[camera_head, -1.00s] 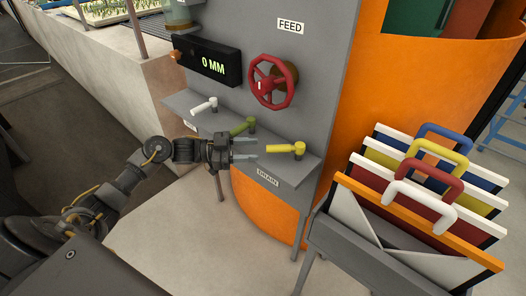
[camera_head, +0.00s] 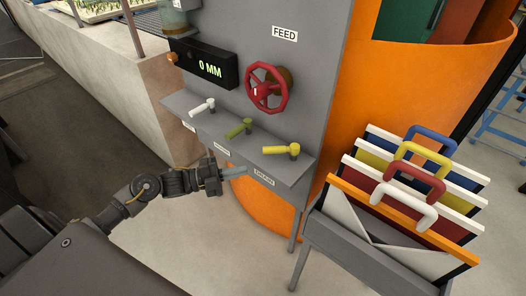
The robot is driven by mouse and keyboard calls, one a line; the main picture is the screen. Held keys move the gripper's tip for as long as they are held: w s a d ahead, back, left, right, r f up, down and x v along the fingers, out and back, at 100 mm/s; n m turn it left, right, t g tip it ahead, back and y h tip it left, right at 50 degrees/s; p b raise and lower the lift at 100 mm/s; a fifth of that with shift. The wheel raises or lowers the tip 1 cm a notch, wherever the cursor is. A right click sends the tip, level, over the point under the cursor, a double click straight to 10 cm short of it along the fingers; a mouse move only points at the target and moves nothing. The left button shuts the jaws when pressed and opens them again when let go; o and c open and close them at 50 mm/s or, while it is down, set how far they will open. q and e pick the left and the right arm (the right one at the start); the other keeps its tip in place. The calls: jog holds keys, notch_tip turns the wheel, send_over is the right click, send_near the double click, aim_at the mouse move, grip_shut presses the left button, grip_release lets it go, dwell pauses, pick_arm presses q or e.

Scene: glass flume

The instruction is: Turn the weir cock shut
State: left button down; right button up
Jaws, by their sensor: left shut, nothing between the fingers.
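Three lever cocks sit in a row on the grey shelf of the panel: a white one (camera_head: 203,106), a green one (camera_head: 240,128) and a yellow one (camera_head: 282,150). The label below the yellow cock reads DRAIN. The labels below the white and green cocks are too small to read, so I cannot tell which is the weir cock. My left gripper (camera_head: 240,173) is shut and empty, below the shelf's front edge, apart from all three handles. My right gripper is not in view.
A red handwheel (camera_head: 269,88) under the FEED label and a black display (camera_head: 203,64) reading 0 MM are above the shelf (camera_head: 215,136). A rack (camera_head: 352,245) of coloured boards with handles stands at the right. An orange curved wall (camera_head: 375,105) is behind it.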

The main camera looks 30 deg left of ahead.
aim_at(264, 168)
pick_arm(q)
jog(key=w+d+m+p, duration=0.1)
jog(key=d, duration=0.1)
jog(key=w+d+m+t+p, duration=0.1)
jog(key=d+m+p, duration=0.1)
jog(key=w+d+r+m+p, duration=0.1)
jog(key=d+p, duration=0.1)
jog(key=d, duration=0.1)
jog(key=shift+w+m+y, duration=0.1)
jog(key=shift+m+y, duration=0.2)
jog(key=shift+y, duration=0.1)
jog(key=w, duration=0.1)
jog(key=w+a+p, duration=0.1)
jog(key=shift+w+r+p, duration=0.1)
jog(key=shift+w+p, duration=0.2)
jog(key=shift+w, duration=0.1)
jog(key=shift+w+a, duration=0.35)
jog(key=shift+w, duration=0.1)
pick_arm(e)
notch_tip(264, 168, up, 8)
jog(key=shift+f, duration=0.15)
